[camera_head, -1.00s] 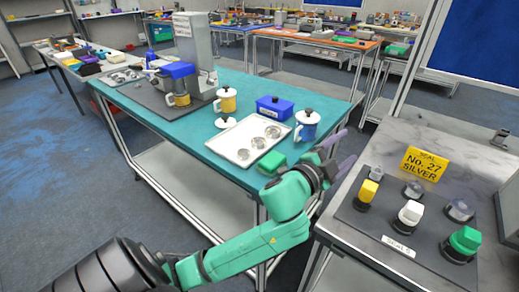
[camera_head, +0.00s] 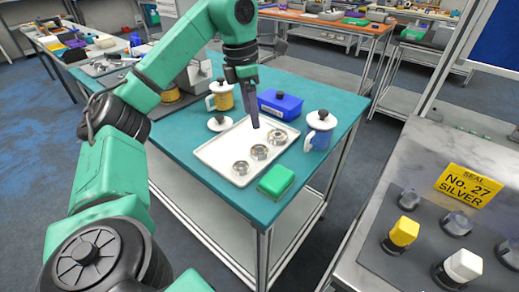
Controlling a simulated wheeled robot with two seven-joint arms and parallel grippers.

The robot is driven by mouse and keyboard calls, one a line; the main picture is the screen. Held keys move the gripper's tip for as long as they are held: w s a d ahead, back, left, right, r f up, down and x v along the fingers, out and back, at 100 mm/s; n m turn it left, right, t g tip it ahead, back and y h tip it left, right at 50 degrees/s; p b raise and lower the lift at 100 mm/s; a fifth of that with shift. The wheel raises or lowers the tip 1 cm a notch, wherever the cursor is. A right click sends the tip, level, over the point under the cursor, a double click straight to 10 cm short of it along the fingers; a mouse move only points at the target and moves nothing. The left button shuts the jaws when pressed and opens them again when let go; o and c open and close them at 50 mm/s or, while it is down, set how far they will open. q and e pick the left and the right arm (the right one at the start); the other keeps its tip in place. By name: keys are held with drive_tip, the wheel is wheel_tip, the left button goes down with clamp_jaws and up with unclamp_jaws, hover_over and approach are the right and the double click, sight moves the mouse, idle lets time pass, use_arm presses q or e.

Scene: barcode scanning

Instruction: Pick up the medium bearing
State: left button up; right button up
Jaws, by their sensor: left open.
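Three metal ring bearings lie in a diagonal row on a white tray (camera_head: 210,152). The medium bearing (camera_head: 259,152) is the middle one. Another bearing (camera_head: 277,137) is behind it to the right, and another (camera_head: 240,168) in front to the left. My left gripper (camera_head: 254,126) points down over the back part of the tray, its dark fingers apart from the bearings in the picture. It is open with nothing in it. The fingers overlap side-on, so the gap between them is hidden. My right gripper is not in view.
A green block (camera_head: 276,180) is at the tray's front right. A blue box (camera_head: 279,104), a blue-and-white mug (camera_head: 320,131) and a yellow-and-white mug (camera_head: 220,95) stand around the tray. A grey table (camera_head: 385,200) with colored knobs is at the right.

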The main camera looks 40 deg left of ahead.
sight(259, 146)
use_arm(q)
drive_tip(key=f, duration=0.1)
drive_tip(key=d+f, duration=0.1)
drive_tip(key=f, duration=0.2)
drive_tip(key=shift+s+d, duration=0.35)
drive_tip(key=f, duration=0.1)
drive_tip(key=w+a+f, duration=0.1)
drive_tip(key=f, duration=0.1)
drive_tip(key=shift+w, duration=0.1)
drive_tip(key=f, duration=0.3)
drive_tip(key=shift+w+d+f, duration=0.2)
drive_tip(key=shift+d+f, duration=0.15)
drive_tip(key=shift+f, duration=0.2)
drive_tip(key=shift+w, duration=0.1)
drive_tip(key=shift+c, duration=0.9)
clamp_jaws()
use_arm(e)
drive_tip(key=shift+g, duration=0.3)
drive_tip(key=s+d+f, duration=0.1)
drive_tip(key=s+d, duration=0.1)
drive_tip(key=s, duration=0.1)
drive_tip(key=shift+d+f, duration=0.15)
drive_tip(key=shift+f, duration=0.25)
